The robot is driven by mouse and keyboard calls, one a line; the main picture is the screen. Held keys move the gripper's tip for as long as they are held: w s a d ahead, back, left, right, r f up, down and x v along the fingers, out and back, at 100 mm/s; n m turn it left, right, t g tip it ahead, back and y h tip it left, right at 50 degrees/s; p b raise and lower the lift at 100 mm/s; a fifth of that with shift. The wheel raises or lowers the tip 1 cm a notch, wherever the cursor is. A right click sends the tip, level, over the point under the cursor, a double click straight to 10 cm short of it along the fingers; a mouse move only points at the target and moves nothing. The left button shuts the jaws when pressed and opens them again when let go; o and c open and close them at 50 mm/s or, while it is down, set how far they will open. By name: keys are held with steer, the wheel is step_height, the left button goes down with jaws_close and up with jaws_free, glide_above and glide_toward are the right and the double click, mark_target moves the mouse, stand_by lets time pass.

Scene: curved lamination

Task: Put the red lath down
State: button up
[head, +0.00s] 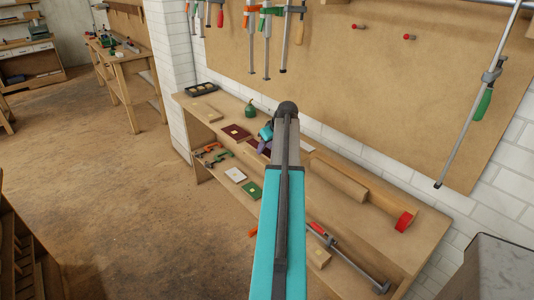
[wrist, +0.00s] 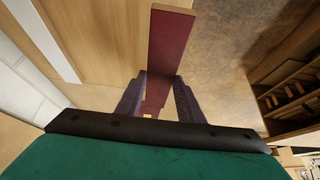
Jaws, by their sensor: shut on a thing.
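The red lath (wrist: 170,45) is a flat, dark red strip in the wrist view. It passes between the two dark fingers of my gripper (wrist: 159,88), which are shut on it, and sticks out beyond them. The bench's wooden surface lies to its left and the brown floor to its right; I cannot tell whether the lath touches the bench. In the head view my gripper (head: 265,143) is small, above the far part of the bench and partly hidden by my teal arm. Dark red patches show beside it, but I cannot tell which is the lath.
Clamps hang on the wall board (head: 370,90).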

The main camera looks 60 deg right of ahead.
mark_target(267, 152)
steer(key=shift+f+p, duration=0.65)
steer(key=shift+f, duration=1.1)
steer(key=shift+f, duration=0.1)
steer(key=o, duration=1.1)
steer(key=shift+b+v, duration=1.2)
steer(key=shift+v, duration=4.95)
steer(key=shift+w, duration=0.1)
